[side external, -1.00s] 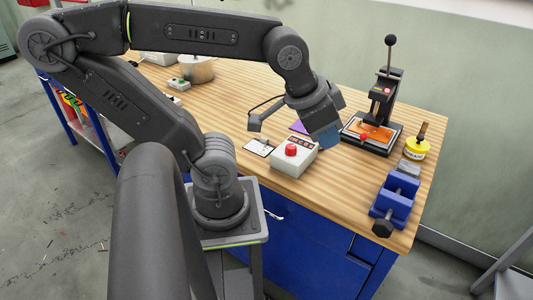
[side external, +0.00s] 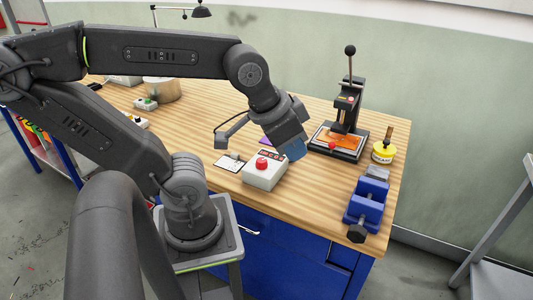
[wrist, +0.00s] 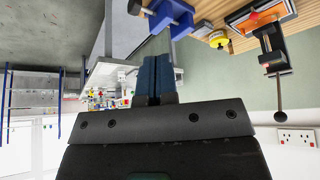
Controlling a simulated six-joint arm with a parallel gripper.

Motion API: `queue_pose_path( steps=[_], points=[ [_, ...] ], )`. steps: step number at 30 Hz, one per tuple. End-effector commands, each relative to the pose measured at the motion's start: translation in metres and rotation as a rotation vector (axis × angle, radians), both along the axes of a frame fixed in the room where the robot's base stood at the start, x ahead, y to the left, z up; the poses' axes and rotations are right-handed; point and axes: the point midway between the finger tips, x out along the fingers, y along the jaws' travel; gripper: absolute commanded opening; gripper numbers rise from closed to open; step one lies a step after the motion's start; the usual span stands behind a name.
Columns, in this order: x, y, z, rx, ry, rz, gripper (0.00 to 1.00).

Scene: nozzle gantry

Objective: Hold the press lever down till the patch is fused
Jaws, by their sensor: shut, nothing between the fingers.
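The press (side external: 347,112) stands at the back right of the bench. Its lever (side external: 350,65) points straight up with a black ball knob on top. An orange patch (side external: 337,139) lies on the press bed. In the wrist view the press (wrist: 272,45) is at the upper right, with its lever (wrist: 277,92) upside down. My gripper (side external: 294,152) is left of the press, apart from it and above the bench near the red-button box. In the wrist view my blue fingers (wrist: 157,62) are together with nothing between them.
A white box with a red button (side external: 265,172) sits below and left of my gripper. A yellow tin (side external: 382,153) and a blue vise (side external: 366,203) stand right of it. A metal pot (side external: 163,90) is at the far left. Bare bench lies between the box and vise.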

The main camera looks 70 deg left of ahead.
Motion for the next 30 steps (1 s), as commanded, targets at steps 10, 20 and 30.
queue_pose_path(
  steps=[10, 20, 30],
  points=[
    [0.018, 0.006, 0.002, -0.009, -0.059, 0.038, 0.33],
    [0.13, 0.085, 0.033, -0.015, -0.534, 0.329, 0.58],
    [0.171, 0.196, 0.07, 0.107, -1.0, 0.592, 0.58]
  ],
)
